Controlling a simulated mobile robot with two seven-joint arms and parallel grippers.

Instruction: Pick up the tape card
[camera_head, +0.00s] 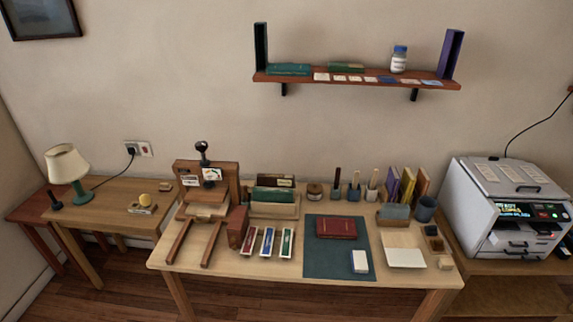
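I cannot tell for sure which thing is the tape card. Three small upright-striped pieces with pale ends lie in a row at the front of the table: a red one (250,240), a blue one (267,241) and a green one (287,242). A small white block or card (360,262) lies on the dark green mat (325,265). Several small flat cards (338,78) lie along the wall shelf. Neither of my grippers is in view.
A wooden press (207,180) stands at the table's left. A dark red book (336,228) lies on the mat. A grey printer (505,210) stands at right. The mat's lower left is clear.

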